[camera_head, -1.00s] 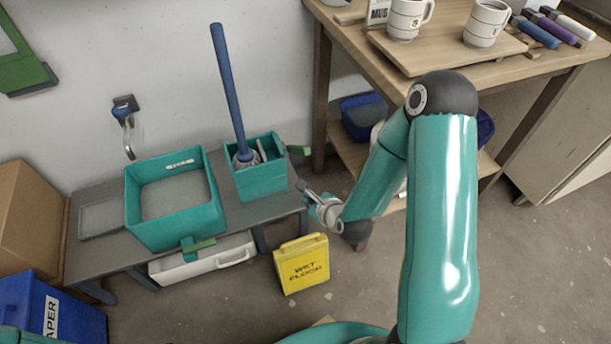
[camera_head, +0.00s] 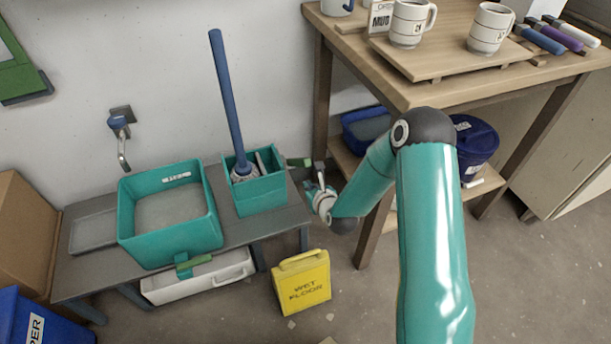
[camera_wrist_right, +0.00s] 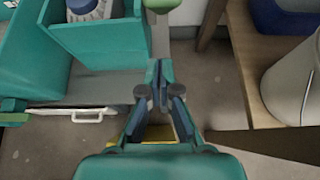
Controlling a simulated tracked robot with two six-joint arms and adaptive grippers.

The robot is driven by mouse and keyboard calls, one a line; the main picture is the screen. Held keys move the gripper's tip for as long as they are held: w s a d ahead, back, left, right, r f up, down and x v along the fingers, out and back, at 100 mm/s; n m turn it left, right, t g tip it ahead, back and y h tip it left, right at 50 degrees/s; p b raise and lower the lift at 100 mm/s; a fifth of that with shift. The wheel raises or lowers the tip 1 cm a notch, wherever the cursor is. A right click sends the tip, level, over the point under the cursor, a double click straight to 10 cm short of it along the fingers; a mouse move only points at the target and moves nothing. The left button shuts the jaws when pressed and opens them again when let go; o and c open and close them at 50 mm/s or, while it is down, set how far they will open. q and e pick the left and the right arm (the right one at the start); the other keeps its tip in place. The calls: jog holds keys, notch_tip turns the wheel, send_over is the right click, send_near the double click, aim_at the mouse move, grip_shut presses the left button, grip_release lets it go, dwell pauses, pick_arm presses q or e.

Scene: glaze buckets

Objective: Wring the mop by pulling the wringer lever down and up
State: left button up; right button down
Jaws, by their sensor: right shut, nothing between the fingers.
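The mop has a blue handle (camera_head: 226,95) and stands tilted in a small teal wringer box (camera_head: 262,195); its head shows at the top edge of the right wrist view (camera_wrist_right: 85,8). The wringer lever's green grip (camera_head: 299,162) sticks out on the right of the box. It shows as a green end at the top of the right wrist view (camera_wrist_right: 162,4). My right gripper (camera_head: 314,180) is just right of and below the grip, apart from it in the right wrist view, with fingers (camera_wrist_right: 158,88) shut and empty. My left gripper is out of view.
A larger teal tub (camera_head: 130,235) stands left of the wringer on a grey bench (camera_head: 88,272). A yellow wet-floor sign (camera_head: 302,285) stands on the floor in front. A wooden table (camera_head: 430,92) with mugs is close on the right, with a dark blue bucket (camera_head: 475,150) below.

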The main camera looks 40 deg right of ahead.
aim_at(296, 162)
jog(key=r, duration=0.1)
jog(key=w+r, duration=0.2)
jog(key=shift+w+d, duration=0.2)
jog(key=shift+d, duration=0.05)
